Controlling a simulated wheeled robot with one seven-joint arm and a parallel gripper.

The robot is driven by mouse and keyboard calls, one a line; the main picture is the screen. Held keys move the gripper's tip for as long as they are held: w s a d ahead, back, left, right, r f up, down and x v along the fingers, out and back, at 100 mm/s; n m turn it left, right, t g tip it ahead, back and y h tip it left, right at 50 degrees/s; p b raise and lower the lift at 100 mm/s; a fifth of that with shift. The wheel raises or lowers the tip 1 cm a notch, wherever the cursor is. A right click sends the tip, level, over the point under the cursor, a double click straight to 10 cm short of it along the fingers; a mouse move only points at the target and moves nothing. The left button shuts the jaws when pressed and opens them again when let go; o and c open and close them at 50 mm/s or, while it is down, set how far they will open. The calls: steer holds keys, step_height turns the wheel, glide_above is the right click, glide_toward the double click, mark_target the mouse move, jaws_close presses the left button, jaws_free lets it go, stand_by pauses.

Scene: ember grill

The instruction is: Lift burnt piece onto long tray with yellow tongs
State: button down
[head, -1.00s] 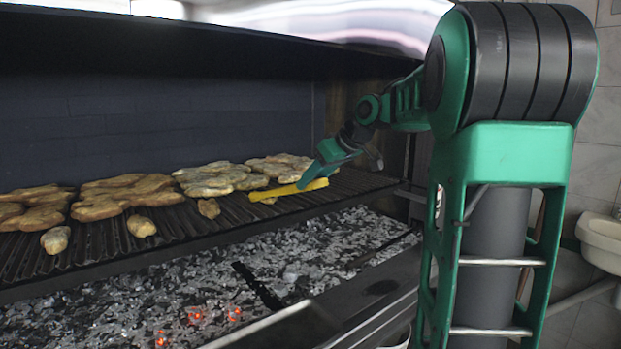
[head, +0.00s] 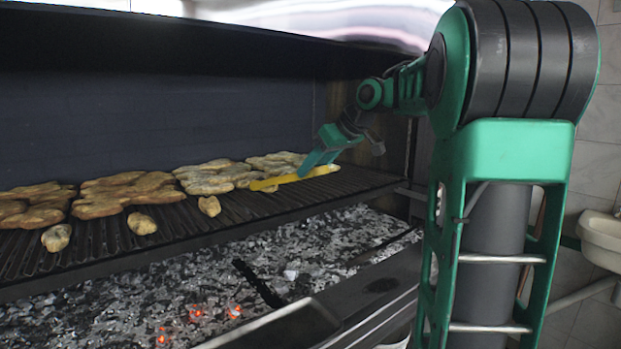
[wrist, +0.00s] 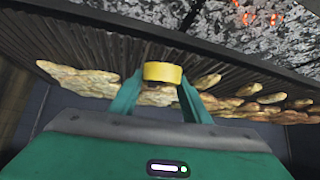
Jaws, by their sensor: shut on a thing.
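My gripper (head: 312,168) is shut on the yellow tongs (head: 290,179), which point left over the grate. In the wrist view my gripper (wrist: 160,90) has the yellow tongs (wrist: 163,72) between its two green fingers. The tongs are close to the pale pieces at the right end of the grate; I cannot tell if they touch. No piece shows clearly held in them. Several browned pieces lie on the grate, including a small one (head: 210,206) near the tongs' tip. I cannot tell which piece is the burnt one. The long tray is not clearly identifiable.
The ridged grate (head: 110,236) runs above a bed of grey coals (head: 200,275) with a few glowing embers. A flat metal piece with a raised rim (head: 285,330) is at the bottom front. A dark back wall (head: 150,130) and hood close in the grate.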

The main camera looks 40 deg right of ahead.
step_height(320, 180, up, 8)
stand_by(0.6)
